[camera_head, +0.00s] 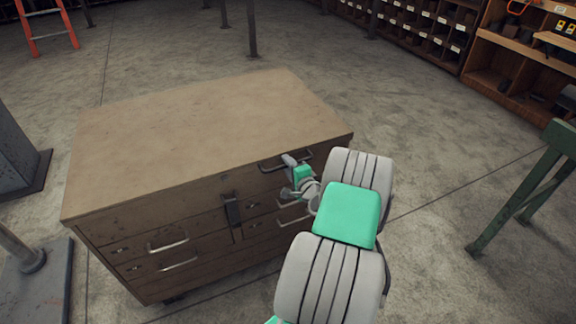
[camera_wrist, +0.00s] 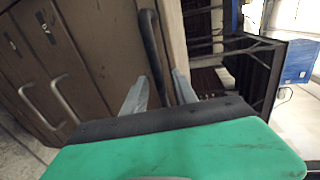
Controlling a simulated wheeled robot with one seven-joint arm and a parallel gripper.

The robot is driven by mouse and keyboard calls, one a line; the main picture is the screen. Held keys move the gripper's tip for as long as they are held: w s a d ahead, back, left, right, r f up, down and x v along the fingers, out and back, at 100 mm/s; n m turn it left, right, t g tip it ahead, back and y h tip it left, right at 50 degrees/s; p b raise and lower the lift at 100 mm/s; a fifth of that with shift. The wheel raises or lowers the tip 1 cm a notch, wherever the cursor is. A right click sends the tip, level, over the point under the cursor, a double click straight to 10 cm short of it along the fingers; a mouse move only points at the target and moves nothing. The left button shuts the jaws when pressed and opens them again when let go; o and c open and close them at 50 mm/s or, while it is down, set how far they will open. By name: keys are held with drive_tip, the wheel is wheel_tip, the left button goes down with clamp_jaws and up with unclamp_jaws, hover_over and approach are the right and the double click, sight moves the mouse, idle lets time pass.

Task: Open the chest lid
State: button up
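The chest (camera_head: 130,235) is a brown box with drawers on its front, and its flat tan lid (camera_head: 200,125) lies closed on top. A dark bar handle (camera_head: 268,168) sits on the upper right of the front, just under the lid edge. It also shows in the wrist view (camera_wrist: 149,45). My gripper (camera_head: 288,161) is at this handle. In the wrist view my gripper (camera_wrist: 158,88) has its two grey fingers apart, one on each side of the handle's lower end. Whether either finger touches the bar cannot be told.
A dark latch (camera_head: 232,210) hangs at the front middle. Drawer handles (camera_head: 168,246) stick out below. A green metal stand (camera_head: 520,190) is at the right, shelves (camera_head: 520,70) behind it, an orange ladder (camera_head: 45,30) at far left.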

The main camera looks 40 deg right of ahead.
drive_tip(key=shift+w+d, duration=0.1)
drive_tip(key=shift+w, duration=0.05)
clamp_jaws()
idle(1.4)
